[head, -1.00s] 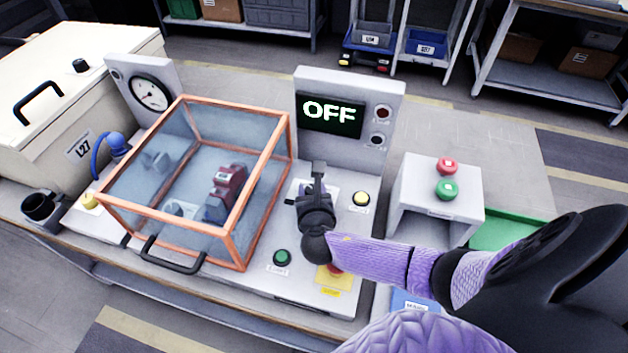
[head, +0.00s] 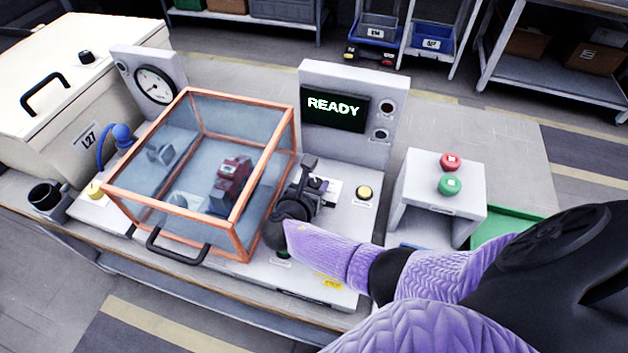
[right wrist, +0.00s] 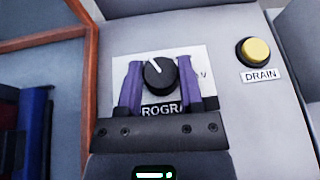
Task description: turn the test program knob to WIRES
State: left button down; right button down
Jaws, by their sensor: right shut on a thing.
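The test program knob (right wrist: 159,74) is a round black dial with a white pointer line. In the right wrist view its pointer aims up and slightly left. The plate (right wrist: 200,56) around it is pale, with "ROGRA" readable below the knob and the position names mostly hidden by the fingers. My right gripper (head: 319,181) is shut on the knob, one purple finger on each side. In the head view the gripper hides most of the knob. The display (head: 333,107) above the panel reads READY. My left gripper is out of view.
A clear guard box with an orange frame (head: 239,206) stands just left of my right gripper. A yellow DRAIN button (head: 364,192) sits right of the knob. A grey stand (head: 446,205) with red and green buttons is further right.

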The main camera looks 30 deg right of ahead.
jog(key=shift+c, duration=1.2)
grip_release()
jog(key=p+v, duration=0.3)
jog(key=v, duration=0.6)
jog(key=shift+r+p, duration=0.15)
jog(key=shift+p, duration=0.25)
jog(key=shift+s+a+r, duration=0.1)
jog(key=shift+s+a, duration=0.1)
jog(key=shift+a, duration=0.2)
